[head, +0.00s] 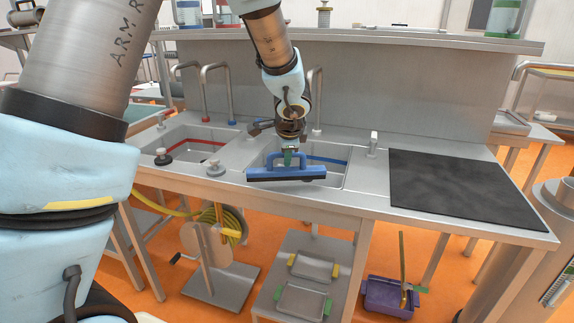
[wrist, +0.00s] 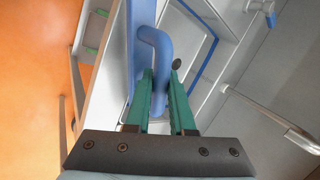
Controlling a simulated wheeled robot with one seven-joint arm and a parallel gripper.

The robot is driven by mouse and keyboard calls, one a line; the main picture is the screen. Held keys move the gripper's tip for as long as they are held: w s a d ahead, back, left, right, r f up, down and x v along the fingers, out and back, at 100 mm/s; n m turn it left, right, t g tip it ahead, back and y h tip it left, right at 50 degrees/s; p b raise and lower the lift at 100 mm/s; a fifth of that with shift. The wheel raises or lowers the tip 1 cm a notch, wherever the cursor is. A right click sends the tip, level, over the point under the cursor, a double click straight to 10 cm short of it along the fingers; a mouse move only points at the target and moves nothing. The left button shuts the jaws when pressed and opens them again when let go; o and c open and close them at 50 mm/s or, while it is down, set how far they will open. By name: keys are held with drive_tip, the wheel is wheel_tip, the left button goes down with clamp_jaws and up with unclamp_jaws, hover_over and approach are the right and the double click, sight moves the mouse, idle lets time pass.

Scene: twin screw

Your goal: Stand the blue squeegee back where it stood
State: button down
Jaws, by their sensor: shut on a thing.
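The blue squeegee (head: 287,170) has a wide blue head with a dark lower edge and a loop handle. It is level in the head view, in front of the right-hand sink basin. My gripper (head: 291,153) is above it, shut on its handle. In the wrist view the green fingers of my gripper (wrist: 161,85) close around the blue handle (wrist: 158,48) of the squeegee. The squeegee appears held over the counter's front edge; its exact height above the counter cannot be told.
The steel counter (head: 375,201) has a left basin with a red rim (head: 203,142) and a right basin with a blue rim (head: 328,160). A black mat (head: 455,183) covers the right end. Taps (head: 318,100) stand along the back. Below are a hose reel (head: 208,245) and a purple bucket (head: 388,297).

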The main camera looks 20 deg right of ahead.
drive_tip(key=shift+f, duration=1.05)
drive_tip(key=shift+f+b, duration=0.1)
drive_tip(key=shift+b, duration=0.2)
drive_tip(key=c, duration=0.8)
unclamp_jaws()
drive_tip(key=shift+o, duration=0.2)
